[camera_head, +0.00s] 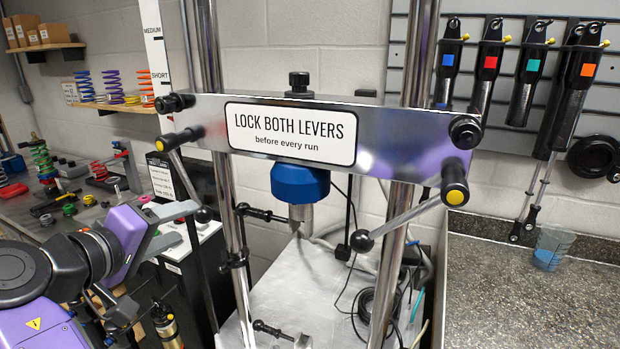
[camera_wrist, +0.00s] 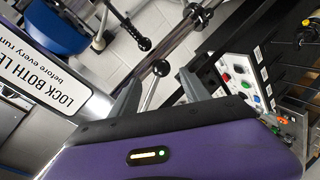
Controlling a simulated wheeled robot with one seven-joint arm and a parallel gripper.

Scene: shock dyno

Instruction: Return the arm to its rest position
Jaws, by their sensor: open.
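My gripper (camera_head: 188,224), with its purple body, is at the left of the dyno in the head view. Its jaws are open. In the wrist view my gripper (camera_wrist: 159,80) has its two grey fingers apart, and the left lever's black ball knob (camera_wrist: 160,68) shows between and just beyond the tips. In the head view this left lever knob (camera_head: 204,215) is close to the fingertips; I cannot tell if they touch. The left lever slants down to the right from its pivot. The right lever (camera_head: 400,220) slants down to the left from its yellow-capped pivot.
The steel crossbar (camera_head: 400,130) carries a "LOCK BOTH LEVERS" sign (camera_head: 290,134) between chrome columns (camera_head: 392,265). A control box (camera_head: 190,245) stands behind my gripper. A workbench (camera_head: 105,205) with springs is at left. The right counter (camera_head: 510,300) holds a blue-filled cup (camera_head: 553,247).

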